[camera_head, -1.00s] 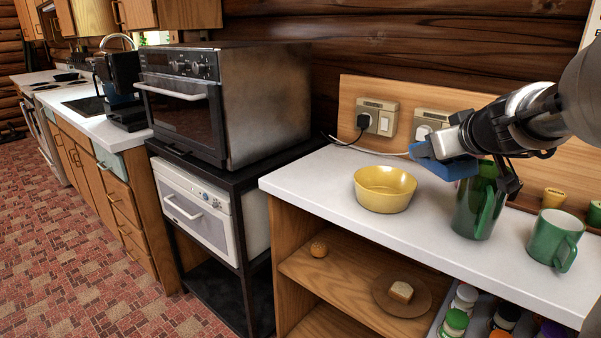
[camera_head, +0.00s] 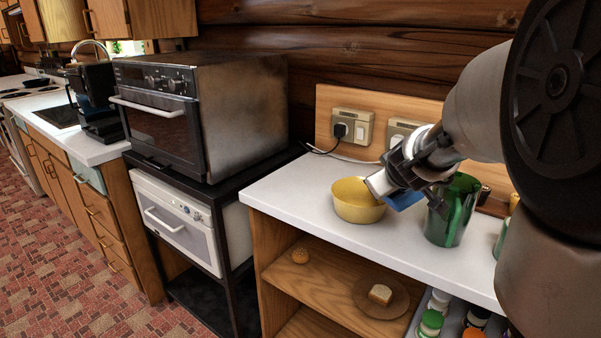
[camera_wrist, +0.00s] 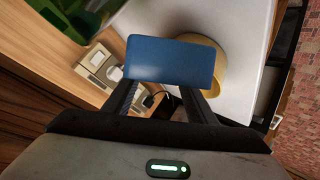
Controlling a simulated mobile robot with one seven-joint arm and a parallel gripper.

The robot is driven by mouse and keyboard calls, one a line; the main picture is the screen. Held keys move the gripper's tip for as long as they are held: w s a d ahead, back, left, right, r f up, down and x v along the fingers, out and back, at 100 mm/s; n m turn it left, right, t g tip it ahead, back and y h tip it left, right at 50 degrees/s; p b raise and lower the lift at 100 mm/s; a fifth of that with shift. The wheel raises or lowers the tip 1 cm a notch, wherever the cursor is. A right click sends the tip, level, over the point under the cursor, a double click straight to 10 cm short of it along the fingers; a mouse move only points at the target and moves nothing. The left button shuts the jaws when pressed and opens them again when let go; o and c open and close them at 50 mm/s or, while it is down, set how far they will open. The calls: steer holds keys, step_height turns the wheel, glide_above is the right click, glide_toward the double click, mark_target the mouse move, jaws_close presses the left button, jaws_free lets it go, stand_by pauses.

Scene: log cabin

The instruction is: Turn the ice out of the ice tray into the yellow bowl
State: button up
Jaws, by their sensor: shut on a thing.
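The yellow bowl (camera_head: 357,208) stands upright on the white counter; its inside is partly hidden in the head view. My gripper (camera_head: 392,192) is shut on the blue ice tray (camera_head: 405,201), just right of the bowl and above the counter. In the wrist view the ice tray (camera_wrist: 171,59) lies across between the fingers of my gripper (camera_wrist: 166,88), with the bowl (camera_wrist: 221,68) partly behind its right end. The tray looks tilted. No ice can be made out in either view.
A green pitcher (camera_head: 450,212) stands close right of my gripper. Wall sockets (camera_head: 352,127) are behind, with a cable along the counter's back. The white counter (camera_head: 285,197) is clear left of the bowl. A shelf below holds a plate (camera_head: 366,301) with bread.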

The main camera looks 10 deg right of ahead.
steer(key=shift+w+a+r+n+g+h+p, duration=0.2)
steer(key=shift+w+a+r+h+p, duration=0.15)
steer(key=shift+p, duration=1.3)
steer(key=shift+w+a+r+n+g+h+p, duration=0.15)
steer(key=shift+a+p, duration=0.25)
steer(key=shift+p, duration=1.25)
steer(key=shift+f, duration=0.2)
steer(key=shift+a+r+p, duration=0.1)
steer(key=shift+r+p, duration=0.15)
steer(key=shift+p, duration=0.2)
steer(key=shift+w+a+n+p, duration=0.15)
steer(key=shift+n+p, duration=0.1)
steer(key=shift+p, duration=0.35)
steer(key=shift+a+r+g+h+p, duration=0.15)
steer(key=shift+g+h+p, duration=0.3)
steer(key=shift+p, duration=0.7)
steer(key=shift+w+a+r+n+h+p, duration=0.2)
steer(key=shift+n+p, duration=0.3)
steer(key=shift+p, duration=0.4)
steer(key=h+p, duration=0.1)
steer(key=a+n+h+p, duration=0.1)
steer(key=p, duration=0.1)
steer(key=n+g+h+p, duration=0.1)
steer(key=shift+w+a+r, duration=0.3)
steer(key=shift+w, duration=0.05)
